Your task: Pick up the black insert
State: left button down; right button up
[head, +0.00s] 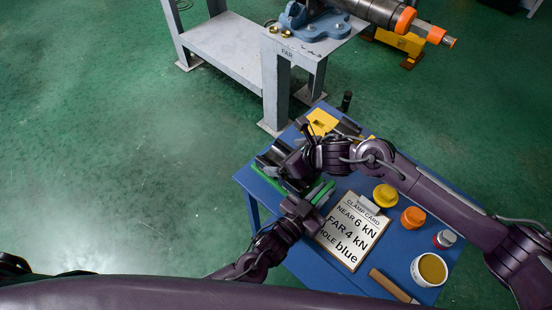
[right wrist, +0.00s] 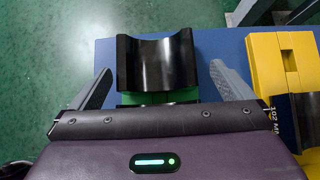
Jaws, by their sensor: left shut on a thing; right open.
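The black insert (right wrist: 156,65), a block with a curved hollow, sits on a green base (right wrist: 140,98) between the spread fingers of my right gripper (right wrist: 160,88) in the right wrist view. In the head view the black insert (head: 268,158) is at the table's left corner, partly hidden by my right gripper (head: 290,168), which is open. My left gripper (head: 314,198) is just in front and to the right, shut on a green piece (head: 321,192); its own fingers partly hide that piece.
A yellow block (right wrist: 283,60) with a black part stands to the right of the insert. On the blue table are a clamp card (head: 350,232), a yellow item (head: 385,195), an orange item (head: 412,217) and a tub (head: 429,269). A grey bench (head: 290,50) stands behind.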

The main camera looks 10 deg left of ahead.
aim_at(274, 157)
jog(key=x, duration=0.5)
jog(key=shift+s+a+f, duration=0.1)
jog(key=shift+s+a, duration=0.05)
jog(key=shift+a, duration=0.05)
jog(key=c, duration=0.9)
pick_arm(q)
jog(key=c, duration=1.3)
grip_release()
pick_arm(e)
notch_tip(274, 157, up, 10)
jog(key=shift+r, duration=0.1)
